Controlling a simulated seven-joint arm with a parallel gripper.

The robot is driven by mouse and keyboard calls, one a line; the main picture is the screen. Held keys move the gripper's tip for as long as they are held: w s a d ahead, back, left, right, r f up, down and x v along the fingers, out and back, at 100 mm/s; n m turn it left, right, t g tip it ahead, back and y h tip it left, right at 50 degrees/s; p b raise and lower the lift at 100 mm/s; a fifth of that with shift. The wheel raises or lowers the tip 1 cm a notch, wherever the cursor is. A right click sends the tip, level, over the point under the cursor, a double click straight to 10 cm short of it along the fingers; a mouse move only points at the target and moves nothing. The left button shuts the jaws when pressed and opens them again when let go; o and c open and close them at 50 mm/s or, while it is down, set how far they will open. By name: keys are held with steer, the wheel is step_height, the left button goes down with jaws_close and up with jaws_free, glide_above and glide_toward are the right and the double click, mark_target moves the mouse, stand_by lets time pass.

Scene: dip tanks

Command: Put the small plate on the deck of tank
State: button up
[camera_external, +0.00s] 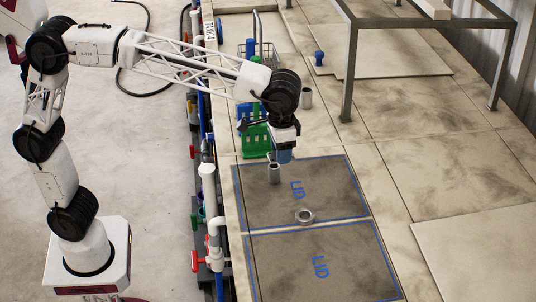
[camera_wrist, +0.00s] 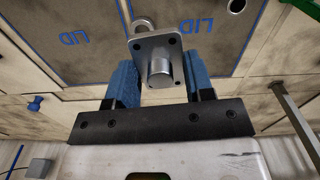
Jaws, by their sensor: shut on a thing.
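The small plate (camera_wrist: 140,49) is a grey metal square with corner holes and a short round stub. In the wrist view it sits between the two blue fingers of my gripper (camera_wrist: 159,83), which is shut on it. In the external view my gripper (camera_external: 281,157) is low above the far lid; the plate cannot be made out clearly there. The tank deck (camera_external: 430,170) has stained beige panels. Two dark lids outlined in blue, the far one (camera_external: 329,180) and the near one (camera_external: 350,278), are set in it.
A metal ring (camera_external: 304,216) lies near the line between the lids.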

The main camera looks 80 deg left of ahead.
steer(key=shift+m, duration=0.6)
steer(key=d+f, duration=0.4)
steer(key=s+d+f, duration=0.1)
steer(key=d+f, duration=0.4)
steer(key=s+d+f, duration=0.1)
steer(key=d+f, duration=0.3)
steer(key=f, duration=0.1)
steer(key=shift+d+f, duration=0.2)
steer(key=shift+d, duration=0.05)
glide_above(334, 252)
steer(key=shift+f, duration=0.75)
steer(key=shift+f, duration=1.75)
steer(key=shift+f, duration=0.1)
steer(key=o, duration=1)
steer(key=shift+c, duration=0.2)
